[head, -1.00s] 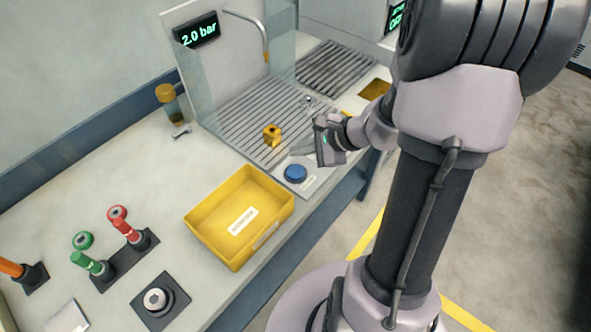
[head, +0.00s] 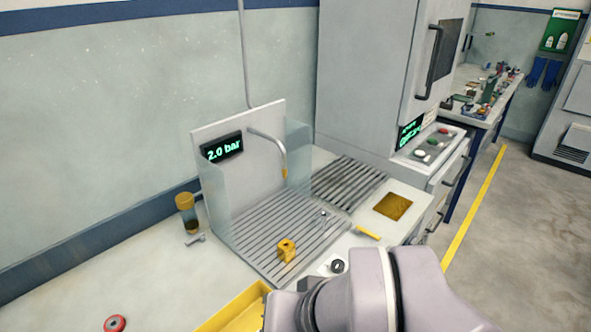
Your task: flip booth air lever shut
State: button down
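The booth (head: 240,155) has a pale back panel, clear side screens and a slatted grille floor. Its display (head: 222,147) reads 2.0 bar. A small yellow bar (head: 368,232) lies at the grille's front right edge; it looks like the air lever's handle, but its pivot is not clear. A curved nozzle pipe (head: 272,144) with a brass tip hangs from the panel. My arm fills the bottom centre and right, in front of the booth; my gripper's fingers do not show.
A brass block (head: 287,250) and a small metal fitting (head: 322,218) stand on the grille. A yellow bin (head: 235,312) is partly hidden at the bottom. An amber-topped jar (head: 187,212) stands left of the booth. A tall grey cabinet (head: 365,75) stands behind, right.

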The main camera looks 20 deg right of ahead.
aim_at(360, 229)
jog(key=z, duration=1.05)
jog(key=i+l, duration=0.15)
jog(key=i, duration=0.2)
jog(key=i+l, duration=0.1)
jog(key=i, duration=0.25)
jog(key=u, duration=0.05)
